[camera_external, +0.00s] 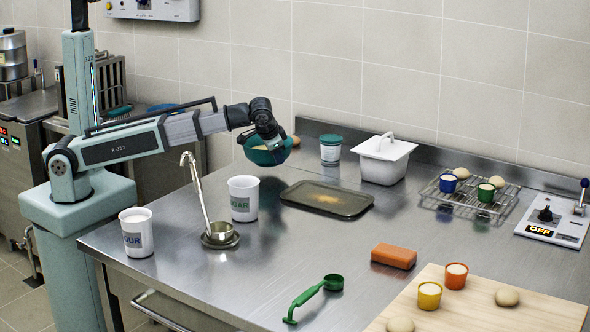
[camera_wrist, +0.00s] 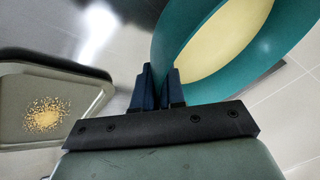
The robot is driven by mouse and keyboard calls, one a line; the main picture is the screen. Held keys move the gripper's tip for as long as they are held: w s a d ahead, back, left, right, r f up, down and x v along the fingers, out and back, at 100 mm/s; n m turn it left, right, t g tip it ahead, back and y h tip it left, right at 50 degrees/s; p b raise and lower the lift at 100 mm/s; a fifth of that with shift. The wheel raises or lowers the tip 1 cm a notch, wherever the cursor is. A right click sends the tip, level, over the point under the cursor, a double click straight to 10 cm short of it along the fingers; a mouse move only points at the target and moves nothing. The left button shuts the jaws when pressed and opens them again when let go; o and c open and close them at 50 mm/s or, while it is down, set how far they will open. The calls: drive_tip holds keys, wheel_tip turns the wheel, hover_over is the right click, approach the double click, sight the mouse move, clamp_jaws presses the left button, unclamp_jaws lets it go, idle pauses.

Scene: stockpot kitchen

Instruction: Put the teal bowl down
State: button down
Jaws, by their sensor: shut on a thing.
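The teal bowl (camera_external: 266,154) is held up above the back of the steel counter, left of the green-lidded cup in the external view. It tilts slightly and has pale yellow contents. In the wrist view the bowl (camera_wrist: 265,68) fills the upper right, and its contents show inside the rim. My gripper (camera_external: 270,137) is at the bowl's rim. In the wrist view my gripper (camera_wrist: 160,80) has its two dark blue fingers shut on the near wall of the bowl. The bowl's underside is clear of the counter, as far as the external view shows.
A dark tray (camera_external: 355,209) with yellowish crumbs lies in front of the bowl. A lidded cup (camera_external: 331,150) and white tub (camera_external: 384,158) stand to the right. A sugar mug (camera_external: 243,199) and ladle (camera_external: 219,233) are nearer. The middle counter (camera_external: 300,255) is clear.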

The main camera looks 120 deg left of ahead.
drive_tip(key=shift+f, duration=1.5)
drive_tip(key=shift+f, duration=0.1)
drive_tip(key=c, duration=1.2)
unclamp_jaws()
drive_tip(key=v, duration=1.2)
